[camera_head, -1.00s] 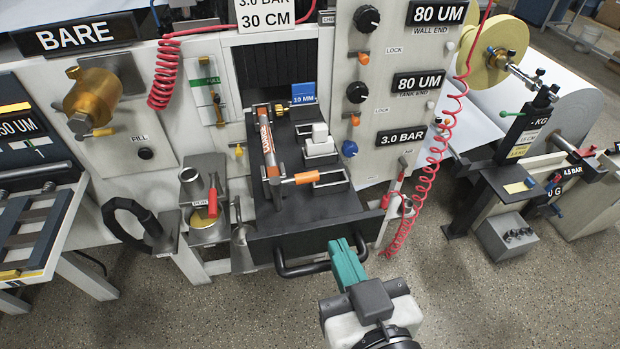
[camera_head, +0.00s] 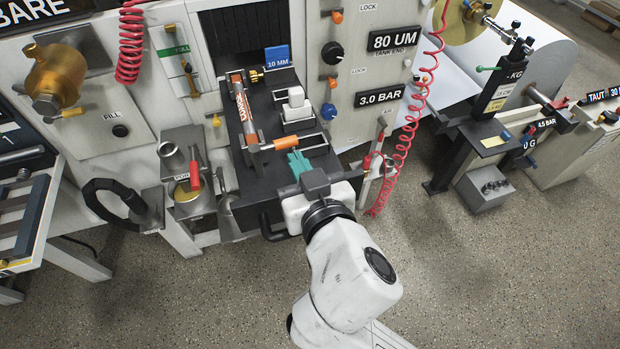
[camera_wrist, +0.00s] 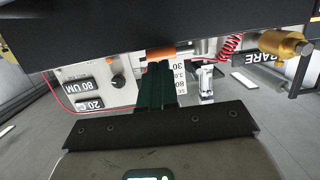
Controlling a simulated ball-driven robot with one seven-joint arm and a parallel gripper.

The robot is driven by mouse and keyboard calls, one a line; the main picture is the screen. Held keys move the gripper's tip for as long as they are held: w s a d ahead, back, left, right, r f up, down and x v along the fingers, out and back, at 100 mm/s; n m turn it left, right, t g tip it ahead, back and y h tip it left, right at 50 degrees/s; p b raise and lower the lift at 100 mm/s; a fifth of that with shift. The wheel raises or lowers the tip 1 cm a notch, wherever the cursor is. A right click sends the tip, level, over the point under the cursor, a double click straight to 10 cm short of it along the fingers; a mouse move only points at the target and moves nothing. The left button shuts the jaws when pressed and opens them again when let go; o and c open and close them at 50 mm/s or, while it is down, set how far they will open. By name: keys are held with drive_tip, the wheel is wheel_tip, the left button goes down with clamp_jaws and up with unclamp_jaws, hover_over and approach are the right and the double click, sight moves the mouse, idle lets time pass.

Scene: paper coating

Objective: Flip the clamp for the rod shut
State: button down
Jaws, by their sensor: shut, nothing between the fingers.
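The rod (camera_head: 243,108), orange and grey with lettering, lies lengthwise along the left side of the pulled-out black drawer (camera_head: 262,185). The clamp's orange handle (camera_head: 286,142) lies crosswise near the rod's front end, beside a metal bracket (camera_head: 315,146). My gripper (camera_head: 297,160), with green fingers, is shut and empty over the front of the drawer, its tips just in front of the handle. In the wrist view an orange piece (camera_wrist: 161,53), which looks like the handle, shows right at the tips of my gripper (camera_wrist: 158,66). I cannot tell whether they touch.
A white block (camera_head: 296,108) and a blue 10 MM tag (camera_head: 277,57) are on the drawer, behind the handle. A red coiled hose (camera_head: 402,140) hangs to the right. A red-handled tool (camera_head: 195,177) stands at the left. Open floor lies in front.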

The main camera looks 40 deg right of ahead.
sight(291, 144)
drive_tip(key=shift+p+x, duration=0.35)
drive_tip(key=shift+x, duration=1.1)
drive_tip(key=shift+w+d+b, duration=0.3)
drive_tip(key=shift+w+d, duration=0.05)
